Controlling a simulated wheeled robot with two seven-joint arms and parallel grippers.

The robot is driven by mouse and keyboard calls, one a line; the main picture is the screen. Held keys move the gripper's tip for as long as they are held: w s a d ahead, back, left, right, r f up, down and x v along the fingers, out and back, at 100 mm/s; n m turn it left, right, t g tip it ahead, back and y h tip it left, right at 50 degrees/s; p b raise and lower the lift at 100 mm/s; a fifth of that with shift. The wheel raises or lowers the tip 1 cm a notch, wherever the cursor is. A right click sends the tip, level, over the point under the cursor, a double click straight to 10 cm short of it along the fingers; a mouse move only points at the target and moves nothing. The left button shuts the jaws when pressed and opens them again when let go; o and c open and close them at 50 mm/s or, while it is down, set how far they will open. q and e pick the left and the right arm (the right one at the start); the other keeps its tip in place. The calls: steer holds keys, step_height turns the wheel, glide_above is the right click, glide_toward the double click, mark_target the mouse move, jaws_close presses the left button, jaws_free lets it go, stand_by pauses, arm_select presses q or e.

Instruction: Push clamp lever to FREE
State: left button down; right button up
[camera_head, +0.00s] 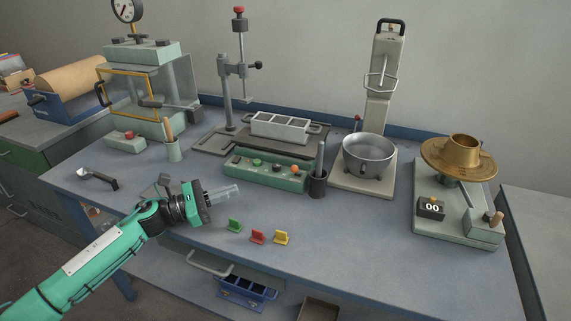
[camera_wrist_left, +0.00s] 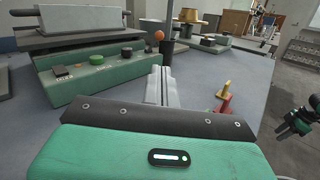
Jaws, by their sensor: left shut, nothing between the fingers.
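A green control box (camera_head: 265,170) lies across the middle of the bench, with several buttons and an orange ball knob (camera_head: 295,169) at its right end. In the left wrist view the orange knob (camera_wrist_left: 159,35) stands just beyond my fingertips in the picture. No FREE mark is readable, and I cannot tell for sure which lever is the clamp lever. My left gripper (camera_head: 226,193) is shut and empty, in front of the box and apart from it. It also shows in the left wrist view (camera_wrist_left: 162,82). Part of my right gripper (camera_wrist_left: 298,122) shows at that view's right edge.
A dark cup (camera_head: 318,184) with a grey rod stands beside the box. Behind is a stand with a grey mould (camera_head: 281,126). A metal bowl (camera_head: 369,154) is to the right. Green (camera_head: 235,226), red (camera_head: 258,237) and yellow (camera_head: 281,238) small pieces stand near the front edge.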

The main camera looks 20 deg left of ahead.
mark_target(296, 171)
arm_select(q)
steer(key=shift+w, duration=0.2)
steer(key=shift+r, duration=0.1)
arm_select(e)
steer(key=shift+w, duration=0.25)
